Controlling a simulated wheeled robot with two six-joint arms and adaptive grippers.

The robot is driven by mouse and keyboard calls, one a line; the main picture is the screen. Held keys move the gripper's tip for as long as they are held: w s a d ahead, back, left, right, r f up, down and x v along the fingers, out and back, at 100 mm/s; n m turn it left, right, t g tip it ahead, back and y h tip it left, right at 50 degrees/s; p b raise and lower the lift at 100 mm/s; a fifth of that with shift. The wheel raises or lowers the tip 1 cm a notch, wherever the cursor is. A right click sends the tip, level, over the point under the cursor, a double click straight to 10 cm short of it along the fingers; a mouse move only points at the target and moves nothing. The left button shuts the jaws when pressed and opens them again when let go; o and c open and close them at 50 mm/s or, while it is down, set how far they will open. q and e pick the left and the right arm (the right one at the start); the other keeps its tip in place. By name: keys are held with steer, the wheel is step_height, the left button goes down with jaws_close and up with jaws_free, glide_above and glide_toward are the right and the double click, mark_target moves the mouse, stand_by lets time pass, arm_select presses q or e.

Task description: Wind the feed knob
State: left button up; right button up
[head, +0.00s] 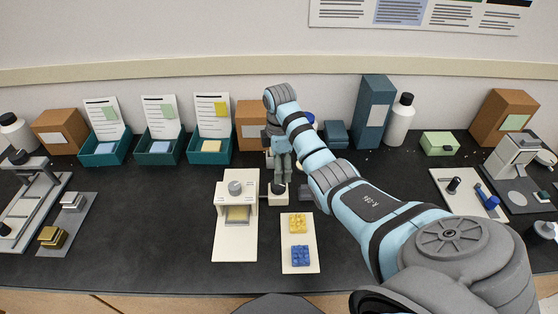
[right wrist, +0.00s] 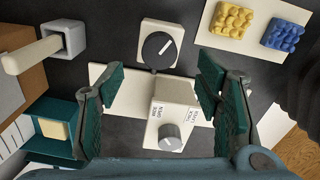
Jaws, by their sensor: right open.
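A cream milling fixture (head: 237,208) stands at the middle of the bench, with a grey knob (head: 235,187) on top. A black round knob (head: 278,188) sits on a small pale block beside it. I cannot tell which one is the feed knob. My right gripper (head: 281,176) is open and empty just above the black knob; its fingers (right wrist: 160,78) are spread, with the knob ahead between them. My left gripper is not in view.
A pale plate (head: 299,270) carries a yellow block (head: 298,223) and a blue block (head: 300,255) right of the fixture. Teal bins (head: 212,150) and brown boxes (head: 59,131) line the wall. Another device (head: 520,160) stands at right.

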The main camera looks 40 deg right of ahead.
mark_target(278, 187)
step_height(278, 187, down, 8)
steer(key=shift+r+b, duration=0.1)
steer(key=shift+b, duration=0.6)
steer(key=c, duration=1.2)
